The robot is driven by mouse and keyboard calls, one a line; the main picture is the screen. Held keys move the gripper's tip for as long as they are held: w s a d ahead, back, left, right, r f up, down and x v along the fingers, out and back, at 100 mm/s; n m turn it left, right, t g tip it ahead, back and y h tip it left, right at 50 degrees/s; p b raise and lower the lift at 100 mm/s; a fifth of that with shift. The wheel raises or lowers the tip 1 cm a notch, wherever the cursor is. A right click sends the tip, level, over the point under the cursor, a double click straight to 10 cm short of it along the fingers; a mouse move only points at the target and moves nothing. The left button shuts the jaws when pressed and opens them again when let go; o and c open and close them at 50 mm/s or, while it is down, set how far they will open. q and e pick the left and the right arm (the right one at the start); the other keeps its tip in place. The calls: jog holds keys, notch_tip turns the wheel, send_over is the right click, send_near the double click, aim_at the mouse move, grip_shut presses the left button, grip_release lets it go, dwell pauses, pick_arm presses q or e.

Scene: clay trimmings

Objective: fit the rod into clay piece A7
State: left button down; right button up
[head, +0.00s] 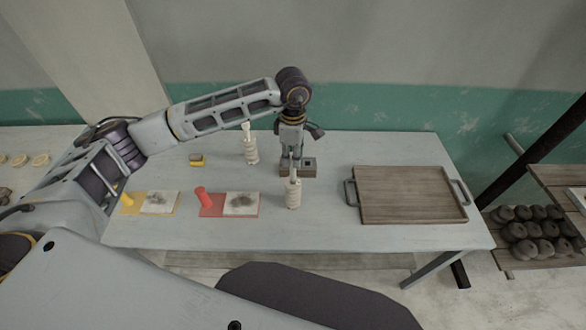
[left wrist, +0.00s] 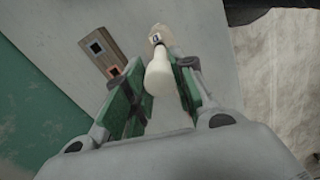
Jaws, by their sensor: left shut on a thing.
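My left gripper (head: 291,163) points down over the middle of the table and is shut on a pale rod. In the left wrist view the rod (left wrist: 158,75) stands between the green finger pads (left wrist: 155,95). Its far end meets or overlaps a pale ribbed clay piece (head: 293,194); I cannot tell whether it sits inside. A small dark mark shows there, too small to read. A second pale ribbed piece (head: 250,151), with a tilted top part, stands farther back to the left. I cannot tell which piece is A7. My right gripper is not in view.
A block with two square sockets (head: 309,163) lies just behind the gripper. A wooden tray (head: 410,213) fills the table's right side. Red (head: 214,211) and yellow (head: 167,212) mats lie left, with a small yellow-brown block (head: 197,160) behind. Dark balls (head: 525,230) rest on a right shelf.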

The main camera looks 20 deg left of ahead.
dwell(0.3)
pick_arm(q)
jog(key=b, duration=0.2)
send_over(293, 180)
jog(key=shift+w+a+f, duration=0.1)
jog(key=shift+w+f, duration=0.1)
jog(key=shift+f, duration=1.1)
jog(key=shift+w+a+f, duration=0.1)
jog(key=shift+w+f, duration=0.1)
jog(key=shift+f, duration=1.05)
jog(key=c, duration=1.2)
grip_release()
jog(key=shift+f, duration=0.1)
jog(key=shift+o, duration=0.2)
